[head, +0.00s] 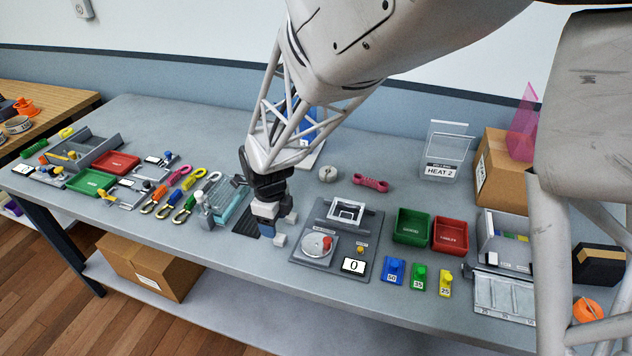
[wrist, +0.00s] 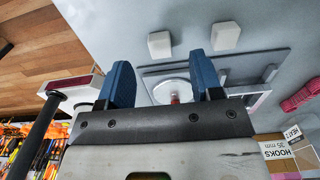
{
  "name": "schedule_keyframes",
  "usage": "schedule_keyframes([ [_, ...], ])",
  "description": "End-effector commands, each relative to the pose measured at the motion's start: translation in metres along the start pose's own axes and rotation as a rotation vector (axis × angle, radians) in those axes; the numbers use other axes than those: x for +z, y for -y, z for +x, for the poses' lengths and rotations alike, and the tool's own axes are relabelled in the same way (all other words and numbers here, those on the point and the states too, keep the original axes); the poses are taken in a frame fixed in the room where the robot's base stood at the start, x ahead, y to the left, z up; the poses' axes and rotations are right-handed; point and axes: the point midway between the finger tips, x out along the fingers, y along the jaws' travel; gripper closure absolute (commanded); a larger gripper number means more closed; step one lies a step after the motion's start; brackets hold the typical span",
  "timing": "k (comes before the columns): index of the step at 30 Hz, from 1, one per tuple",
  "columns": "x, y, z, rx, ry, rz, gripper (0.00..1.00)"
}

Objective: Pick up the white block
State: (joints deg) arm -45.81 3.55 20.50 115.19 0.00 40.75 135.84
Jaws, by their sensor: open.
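Two small white blocks show in the wrist view: one white block (wrist: 159,45) lies between and beyond the fingertips, and another white block (wrist: 225,36) lies to its right. In the head view one white block (head: 280,240) sits on the grey table just right of my gripper (head: 267,229), and the other (head: 290,217) sits slightly behind it, partly beside the gripper. My gripper's blue fingers (wrist: 162,78) are apart with nothing between them. The fingers touch neither block in the wrist view. I cannot tell which block the task means.
A grey panel with a round dial and a "0" display (head: 353,265) stands right of the blocks. Green (head: 411,227) and red (head: 450,236) bins are farther right. Coloured hooks (head: 180,177) and a grey fixture with a clear teal part (head: 228,205) are at left.

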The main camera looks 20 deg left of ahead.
Motion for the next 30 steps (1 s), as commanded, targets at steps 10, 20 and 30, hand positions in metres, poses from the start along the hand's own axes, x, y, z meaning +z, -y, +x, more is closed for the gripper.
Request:
schedule_keyframes([
  [10,0.001,-0.001,0.024,0.002,-0.002,0.000,0.40],
  [20,0.002,-0.002,0.051,0.001,-0.001,0.000,0.40],
  [30,0.002,-0.001,0.052,0.000,0.000,0.000,0.40],
])
